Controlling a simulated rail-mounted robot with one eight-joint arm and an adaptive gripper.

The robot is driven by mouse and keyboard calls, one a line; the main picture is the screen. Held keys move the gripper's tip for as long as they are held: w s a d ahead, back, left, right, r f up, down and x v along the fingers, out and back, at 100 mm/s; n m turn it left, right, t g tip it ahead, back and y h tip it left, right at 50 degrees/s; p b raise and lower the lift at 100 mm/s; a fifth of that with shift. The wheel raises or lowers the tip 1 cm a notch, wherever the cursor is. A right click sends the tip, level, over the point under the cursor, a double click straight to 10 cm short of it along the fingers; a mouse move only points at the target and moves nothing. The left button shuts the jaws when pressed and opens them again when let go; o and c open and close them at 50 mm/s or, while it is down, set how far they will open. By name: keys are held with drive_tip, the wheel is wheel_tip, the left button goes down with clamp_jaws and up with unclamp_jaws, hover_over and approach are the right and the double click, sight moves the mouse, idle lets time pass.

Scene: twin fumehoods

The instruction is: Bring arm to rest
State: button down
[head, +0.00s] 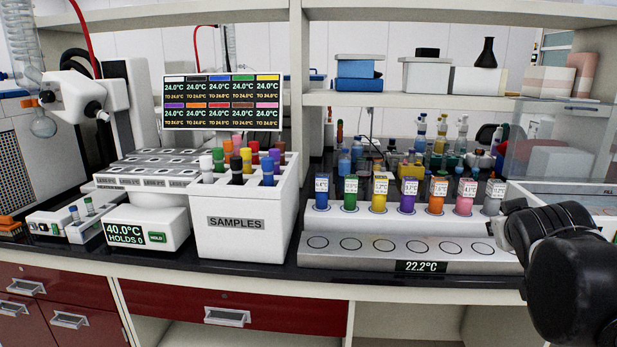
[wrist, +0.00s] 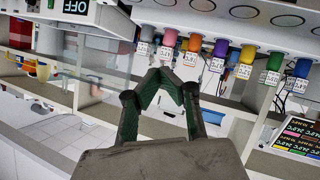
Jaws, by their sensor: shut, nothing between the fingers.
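My arm shows at the right edge of the head view as black links; the fingertips cannot be made out there. In the wrist view my gripper (wrist: 172,76) is shut, with its two dark fingers meeting at the tips and nothing between them. That view is turned over, with the shelf and bench seen upside down. Past the fingers is a row of coloured vials (wrist: 218,50) with white labels, apart from the gripper. The same row of vials (head: 407,203) stands upright in a white rack in the head view.
A white SAMPLES box (head: 237,247) holding capped tubes stands mid-left on the black bench. A 40.0°C unit (head: 147,232) is left of it. A grey plate with empty round spots (head: 400,260) reads 22.2°C. A temperature screen (head: 222,101) hangs behind. Shelves with boxes (head: 358,80) are above.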

drive_tip(key=s+a+f+g+y, duration=0.2)
drive_tip(key=s+a+f+y, duration=0.1)
drive_tip(key=s+a+f, duration=0.3)
drive_tip(key=s+a+f+g+y+p, duration=0.1)
drive_tip(key=s+a+f+g+y, duration=0.1)
drive_tip(key=s+a+f, duration=0.4)
drive_tip(key=s+a+y, duration=0.1)
drive_tip(key=s+a, duration=0.3)
drive_tip(key=a, duration=0.3)
drive_tip(key=shift+s+n+g, duration=0.15)
drive_tip(key=shift+n+g, duration=0.15)
drive_tip(key=shift+g, duration=0.1)
drive_tip(key=shift+d+f, duration=0.1)
idle(0.7)
